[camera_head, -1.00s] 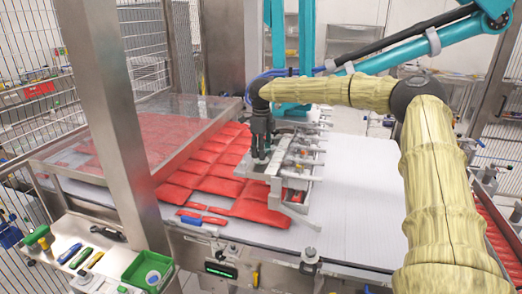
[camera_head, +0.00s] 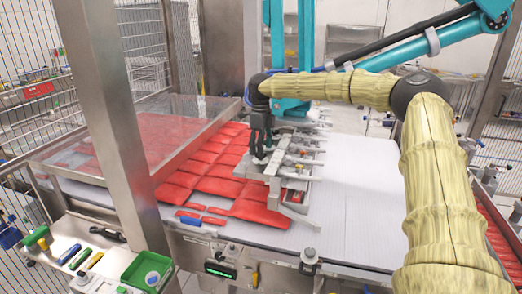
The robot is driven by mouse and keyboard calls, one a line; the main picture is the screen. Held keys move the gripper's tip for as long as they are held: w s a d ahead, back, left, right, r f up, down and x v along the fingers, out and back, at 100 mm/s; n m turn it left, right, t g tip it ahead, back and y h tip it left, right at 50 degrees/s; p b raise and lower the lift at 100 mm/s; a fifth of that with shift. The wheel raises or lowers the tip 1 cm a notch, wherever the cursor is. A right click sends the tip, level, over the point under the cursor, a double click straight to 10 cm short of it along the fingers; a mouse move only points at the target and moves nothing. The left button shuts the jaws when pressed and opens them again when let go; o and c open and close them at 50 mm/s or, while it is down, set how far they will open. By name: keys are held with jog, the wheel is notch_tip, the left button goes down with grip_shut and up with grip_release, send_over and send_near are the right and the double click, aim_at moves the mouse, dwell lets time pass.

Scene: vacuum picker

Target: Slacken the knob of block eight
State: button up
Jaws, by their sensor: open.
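A grey vacuum picker head (camera_head: 290,175) hangs over the white belt, with a row of blocks and small knobs along its right side. Its near end holds a small red part (camera_head: 296,197). I cannot read block numbers, so I cannot tell which one is block eight. My gripper (camera_head: 260,158) points down at the left side of the picker head, close to its blocks. Its fingers are dark and small here, and the tips are partly lost against the head. Whether they touch a knob cannot be seen.
Red packs (camera_head: 205,180) lie in rows on the belt (camera_head: 355,200), left of the head; the belt's right part is bare. A steel post (camera_head: 110,120) and a clear cover (camera_head: 140,135) stand left. A green bin (camera_head: 147,270) and hand tools lie front left.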

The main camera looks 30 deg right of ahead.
notch_tip(320, 180, up, 10)
jog(key=shift+r, duration=0.2)
jog(key=shift+d, duration=0.1)
dwell(0.5)
